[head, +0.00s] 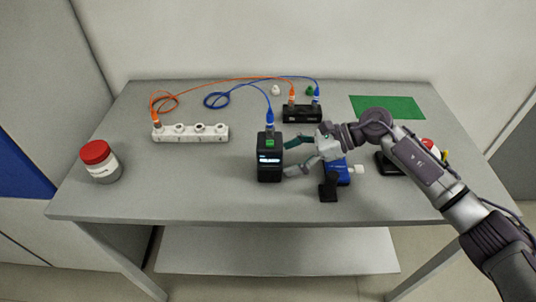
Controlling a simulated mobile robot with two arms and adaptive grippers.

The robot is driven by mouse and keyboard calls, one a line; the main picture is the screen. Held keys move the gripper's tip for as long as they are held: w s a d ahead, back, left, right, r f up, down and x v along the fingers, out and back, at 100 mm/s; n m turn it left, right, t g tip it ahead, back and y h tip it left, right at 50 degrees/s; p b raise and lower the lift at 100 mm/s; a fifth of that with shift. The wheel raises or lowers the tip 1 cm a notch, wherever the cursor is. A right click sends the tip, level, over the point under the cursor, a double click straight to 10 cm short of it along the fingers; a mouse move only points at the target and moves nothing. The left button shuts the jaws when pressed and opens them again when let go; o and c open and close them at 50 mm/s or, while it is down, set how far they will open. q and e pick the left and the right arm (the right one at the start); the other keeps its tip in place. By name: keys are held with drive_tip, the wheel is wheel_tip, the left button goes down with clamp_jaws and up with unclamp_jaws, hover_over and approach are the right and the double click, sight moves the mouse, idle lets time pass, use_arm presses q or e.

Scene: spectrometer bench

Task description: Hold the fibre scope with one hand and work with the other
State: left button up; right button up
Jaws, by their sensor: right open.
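A black handheld box with a small lit display (269,168), which looks like the fibre scope, stands upright near the table's middle. A blue fibre connector (269,119) sits at its top, above a green part. My right gripper (289,157) is open at the box's right side, fingers pointing left; I cannot tell whether the tips touch it. A blue device with a white tip (343,177) and a black block (328,188) lie under and beside this gripper, partly hidden. My left gripper is not in view.
A white strip with several ports (190,134) and a black two-port box (302,114) stand behind, joined by an orange fibre (222,81). A blue fibre (243,88) loops between. A red-lidded jar (101,162) stands left; a green mat (387,106) lies back right. The front left is clear.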

sight(274, 163)
drive_tip(key=b+x, duration=0.2)
drive_tip(key=x, duration=0.1)
drive_tip(key=shift+a+f, duration=0.2)
drive_tip(key=shift+f, duration=0.05)
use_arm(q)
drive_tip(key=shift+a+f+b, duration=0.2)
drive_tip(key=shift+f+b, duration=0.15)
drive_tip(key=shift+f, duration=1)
use_arm(e)
drive_tip(key=shift+a+f, duration=0.15)
drive_tip(key=shift+a, duration=0.45)
drive_tip(key=c, duration=0.5)
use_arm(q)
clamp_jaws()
use_arm(e)
drive_tip(key=shift+c, duration=0.2)
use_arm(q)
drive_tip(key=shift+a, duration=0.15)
